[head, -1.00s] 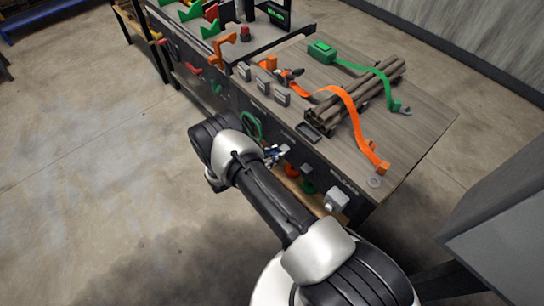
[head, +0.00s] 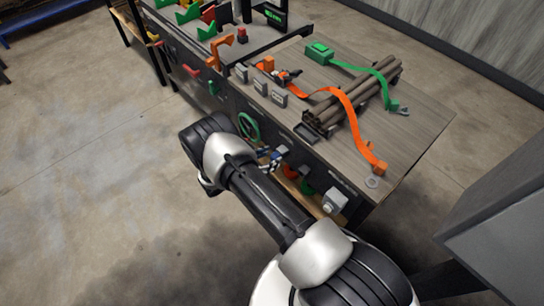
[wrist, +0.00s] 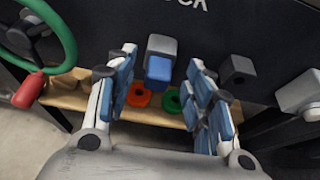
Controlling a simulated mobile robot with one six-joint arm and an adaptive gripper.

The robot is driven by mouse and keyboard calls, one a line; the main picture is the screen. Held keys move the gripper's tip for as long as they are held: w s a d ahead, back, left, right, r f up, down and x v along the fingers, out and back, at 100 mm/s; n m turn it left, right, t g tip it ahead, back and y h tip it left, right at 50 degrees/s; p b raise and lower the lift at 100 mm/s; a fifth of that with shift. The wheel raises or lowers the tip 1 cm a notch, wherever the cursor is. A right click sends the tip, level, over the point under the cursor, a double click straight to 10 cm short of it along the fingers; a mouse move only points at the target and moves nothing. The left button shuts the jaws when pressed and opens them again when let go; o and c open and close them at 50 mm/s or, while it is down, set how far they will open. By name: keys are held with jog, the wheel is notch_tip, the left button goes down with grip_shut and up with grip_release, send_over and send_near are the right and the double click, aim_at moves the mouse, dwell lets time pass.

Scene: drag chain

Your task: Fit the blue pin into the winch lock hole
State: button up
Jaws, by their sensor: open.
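In the wrist view a blue pin (wrist: 159,69) sticks out toward me from a grey block (wrist: 162,46) on the dark bench front, below white lettering ending in "CK". My gripper (wrist: 163,60) is open, with its blue-padded fingers on either side of the pin; I cannot tell whether either touches it. In the head view my gripper (head: 268,158) is at the bench front, partly hidden by my arm. Right of the pin in the wrist view is a dark grey block (wrist: 237,71) with a dark spot on its face. I cannot tell for certain which part is the winch lock hole.
A green handwheel (wrist: 40,30) with a red handle (wrist: 28,90) is at left. An orange ring (wrist: 139,95) and a green ring (wrist: 172,101) lie on a wooden shelf below. A pale block (wrist: 302,93) juts out at right. Logs and straps lie on the benchtop (head: 420,135).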

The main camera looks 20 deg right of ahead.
jog(key=v, duration=1)
jog(key=s+d+r+m+g+y, duration=0.2)
jog(key=r+m, duration=0.2)
jog(key=r, duration=0.5)
jog(key=s+d+r+m+g+y, duration=0.15)
jog(key=r+m, duration=0.25)
jog(key=r, duration=0.4)
jog(key=s+d+r+m+g+y, duration=0.1)
jog(key=s+r+m, duration=0.2)
jog(key=r, duration=0.6)
jog(key=s+a+r+m+t+y, duration=0.1)
jog(key=s+r+m+t+y, duration=0.1)
jog(key=s+r+m+y, duration=0.2)
jog(key=s+a+r+m+t+y, duration=0.1)
jog(key=s+r+m+y, duration=0.3)
jog(key=s, duration=1.2)
notch_tip(320, 180, up, 6)
jog(key=m+t, duration=0.1)
jog(key=m, duration=0.2)
jog(key=shift+s+a, duration=0.35)
jog(key=shift+a, duration=0.05)
